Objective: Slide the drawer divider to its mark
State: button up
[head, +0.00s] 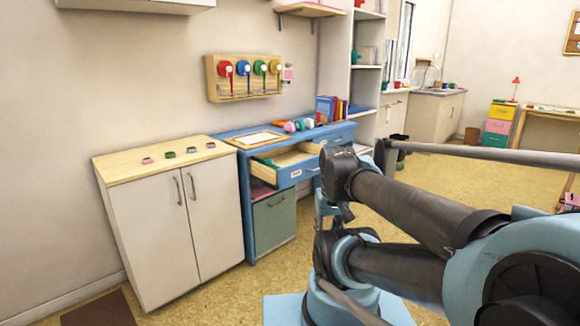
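The open drawer (299,168) sticks out from the blue desk (247,190), with a blue front, pale wooden walls and a white label. Its inside shows only in part and small. A small green thing (268,161) lies at its left side. I cannot make out the divider or its mark for sure. My dark and light-blue arm fills the right of the head view, in front of the desk's right part. I cannot make out my gripper's fingers.
A white cabinet (170,225) with several small coloured pads on top stands left of the desk. A tray (262,138) and several small items lie on the desktop. A rack of coloured stamps (243,78) hangs above. Open floor lies before the cabinet.

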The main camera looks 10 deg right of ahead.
aim_at(268, 162)
jog(key=z, duration=0.2)
jog(key=k, duration=0.45)
jog(key=u, duration=0.65)
jog(key=i, duration=1.5)
jog(key=z, duration=0.4)
